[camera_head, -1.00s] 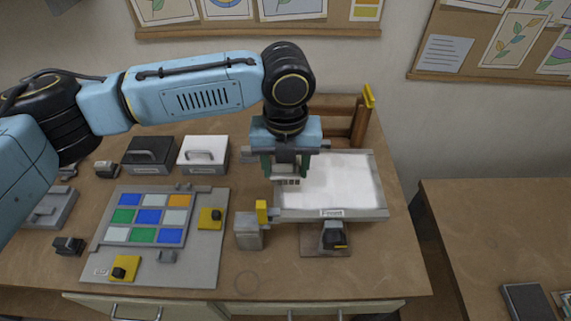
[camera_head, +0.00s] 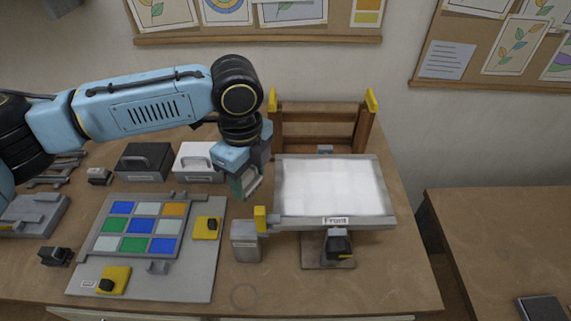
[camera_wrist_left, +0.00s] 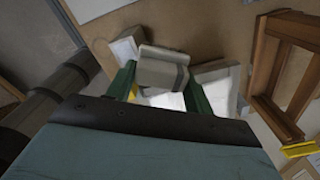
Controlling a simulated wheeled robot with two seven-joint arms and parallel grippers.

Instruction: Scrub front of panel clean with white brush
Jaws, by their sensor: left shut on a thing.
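The panel (camera_head: 330,186) lies in a grey frame on a stand, with a "Front" label (camera_head: 335,220) on its near edge. Its surface looks white and hazy, with a faint grid and greyer edges. My left gripper (camera_head: 247,184) is shut on the white brush (camera_head: 255,186), left of the panel and apart from it. Little of the brush shows in the head view. In the left wrist view, a pale grey block, seemingly the brush (camera_wrist_left: 162,68), sits between the green fingers (camera_wrist_left: 161,92). My right gripper is not in view.
A wooden rack (camera_head: 320,112) with yellow ends stands behind the panel. A grey box (camera_head: 245,246) stands at its left front. Further left are a black case (camera_head: 143,163), a white case (camera_head: 192,170) and a board of coloured tiles (camera_head: 190,270). The front right tabletop is clear.

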